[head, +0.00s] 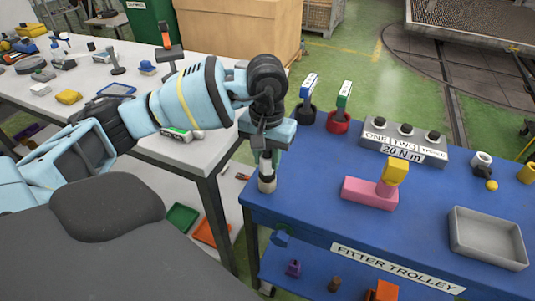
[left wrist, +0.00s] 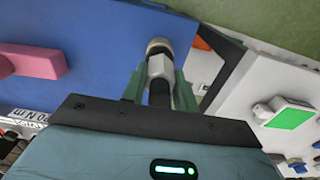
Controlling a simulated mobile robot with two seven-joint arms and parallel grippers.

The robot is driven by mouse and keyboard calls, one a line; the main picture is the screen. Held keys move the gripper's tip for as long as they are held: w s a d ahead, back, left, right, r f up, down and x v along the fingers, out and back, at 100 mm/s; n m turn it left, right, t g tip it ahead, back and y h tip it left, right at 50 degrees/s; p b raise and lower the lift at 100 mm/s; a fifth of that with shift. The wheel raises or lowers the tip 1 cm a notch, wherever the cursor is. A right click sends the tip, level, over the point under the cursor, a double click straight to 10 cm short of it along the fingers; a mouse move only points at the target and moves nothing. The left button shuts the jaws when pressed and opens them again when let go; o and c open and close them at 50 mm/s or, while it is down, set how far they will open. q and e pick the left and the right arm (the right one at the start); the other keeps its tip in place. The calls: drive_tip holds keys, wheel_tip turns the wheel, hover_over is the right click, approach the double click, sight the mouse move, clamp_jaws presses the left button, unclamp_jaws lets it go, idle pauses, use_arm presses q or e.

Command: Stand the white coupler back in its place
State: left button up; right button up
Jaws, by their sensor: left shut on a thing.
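My left gripper (head: 268,152) is over the near left corner of the blue fitter trolley (head: 315,210). It is shut on the white coupler (head: 267,181), which hangs upright below the fingers. In the left wrist view the coupler (left wrist: 159,64) shows a white body, a cream and dark end and a dark part between the green fingers (left wrist: 160,88). I cannot tell whether its lower end touches the trolley top. My right gripper is not in view.
A black holder (head: 304,115) and a red holder (head: 337,123) with labelled tools stand at the trolley's far edge. A grey box with knobs (head: 400,145), a pink block (head: 370,194) and a grey tray (head: 487,238) lie to the right. A cluttered white table (head: 210,150) is left.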

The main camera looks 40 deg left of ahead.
use_arm(q)
drive_tip(key=shift+f, duration=0.35)
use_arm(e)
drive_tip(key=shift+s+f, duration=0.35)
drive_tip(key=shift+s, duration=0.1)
use_arm(q)
drive_tip(key=o, duration=1.1)
drive_tip(key=shift+o, duration=0.2)
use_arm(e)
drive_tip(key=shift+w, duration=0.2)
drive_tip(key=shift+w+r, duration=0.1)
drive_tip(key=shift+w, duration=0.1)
use_arm(q)
drive_tip(key=shift+r, duration=0.4)
wheel_tip(320, 180, up, 6)
drive_tip(key=shift+r, duration=0.55)
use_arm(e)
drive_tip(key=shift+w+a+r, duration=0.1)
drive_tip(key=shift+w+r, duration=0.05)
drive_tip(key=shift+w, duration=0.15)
